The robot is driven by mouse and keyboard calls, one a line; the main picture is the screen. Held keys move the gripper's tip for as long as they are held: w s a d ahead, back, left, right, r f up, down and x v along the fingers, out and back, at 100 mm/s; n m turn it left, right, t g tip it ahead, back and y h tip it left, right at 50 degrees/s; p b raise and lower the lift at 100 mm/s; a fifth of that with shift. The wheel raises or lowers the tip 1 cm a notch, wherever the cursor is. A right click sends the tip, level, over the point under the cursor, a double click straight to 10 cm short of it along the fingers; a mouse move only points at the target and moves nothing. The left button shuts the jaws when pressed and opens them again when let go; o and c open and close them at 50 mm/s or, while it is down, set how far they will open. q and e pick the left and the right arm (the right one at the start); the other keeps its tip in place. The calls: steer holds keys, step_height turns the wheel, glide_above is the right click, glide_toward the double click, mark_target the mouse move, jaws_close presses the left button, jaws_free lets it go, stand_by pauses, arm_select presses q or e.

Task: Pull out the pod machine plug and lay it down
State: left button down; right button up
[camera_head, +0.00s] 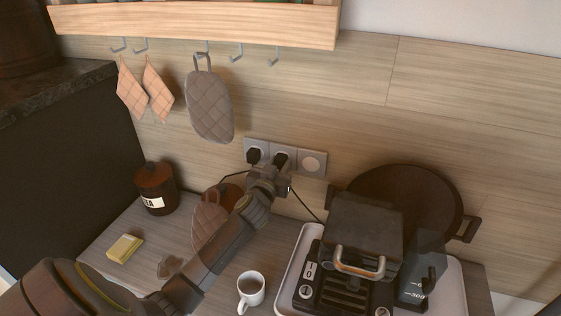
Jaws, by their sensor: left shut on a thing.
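A grey socket strip (313,163) is fixed to the wooden wall, with a dark plug (253,155) in its left outlet and its right outlet empty. The pod machine plug (281,157) is at the middle outlet. My left gripper (277,169) is shut on this plug, and its jaws partly hide it. I cannot tell whether the plug is fully seated. A thin black cord runs down right towards the pod machine (365,230), a dark machine with a metal handle. My right gripper is not in view.
A white mug (251,289) stands left of the machine's tray (293,264). A round dark pan (408,200) leans behind the machine. A jar (156,187), a yellow sponge (125,248) and a mitt (207,222) are at the left. Cloths hang from hooks above.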

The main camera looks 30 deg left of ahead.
mark_target(279, 165)
arm_select(q)
steer(key=shift+s+f, duration=0.1)
steer(key=shift+s, duration=0.1)
steer(key=shift+s+d, duration=0.2)
steer(key=shift+s, duration=0.45)
steer(key=shift+p+v, duration=0.45)
steer(key=shift+v, duration=1.65)
